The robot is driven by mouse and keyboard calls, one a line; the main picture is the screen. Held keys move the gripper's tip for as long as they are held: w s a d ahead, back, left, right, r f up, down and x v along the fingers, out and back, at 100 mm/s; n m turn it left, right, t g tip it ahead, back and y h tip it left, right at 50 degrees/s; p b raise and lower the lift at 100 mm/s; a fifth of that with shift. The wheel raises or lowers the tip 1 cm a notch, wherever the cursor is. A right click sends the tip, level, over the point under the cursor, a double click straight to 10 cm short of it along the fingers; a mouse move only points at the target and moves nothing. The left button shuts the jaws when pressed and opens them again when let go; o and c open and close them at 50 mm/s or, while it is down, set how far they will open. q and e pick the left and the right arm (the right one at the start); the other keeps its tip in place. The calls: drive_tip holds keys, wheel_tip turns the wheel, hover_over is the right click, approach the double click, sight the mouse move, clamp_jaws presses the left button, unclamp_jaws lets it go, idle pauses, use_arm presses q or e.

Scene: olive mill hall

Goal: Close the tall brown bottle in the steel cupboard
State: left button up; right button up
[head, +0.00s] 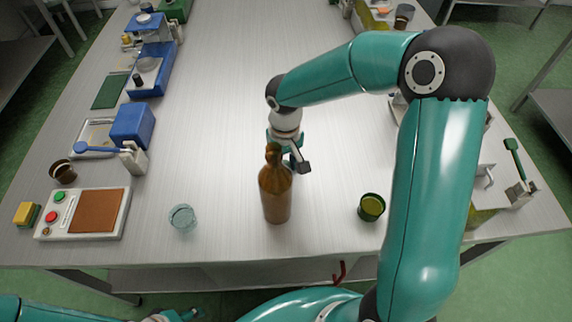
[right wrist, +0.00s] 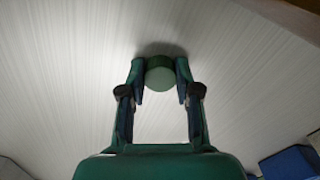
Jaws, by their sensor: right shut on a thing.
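A tall brown bottle (head: 275,196) stands upright on the pale worktop (head: 228,120) in the head view, not inside a cupboard. Whether its mouth is open is too small to tell. My right gripper (head: 298,165) is just behind the bottle's upper part and partly hidden by it. In the right wrist view my right gripper (right wrist: 160,80) is shut on a small round green cap-like piece (right wrist: 160,72), with the worktop behind it. My left gripper (head: 180,315) shows only in part at the bottom edge of the head view; its jaws are unclear.
A clear glass (head: 183,218) stands left of the bottle and an olive-green cup (head: 371,207) right of it. A device with a brown pad (head: 97,210) and blue equipment (head: 132,126) line the left side. The middle of the worktop behind the gripper is clear.

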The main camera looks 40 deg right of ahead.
drive_tip(key=shift+r, duration=0.1)
wheel_tip(320, 180, up, 20)
drive_tip(key=p, duration=0.1)
drive_tip(key=shift+p, duration=0.4)
idle(0.5)
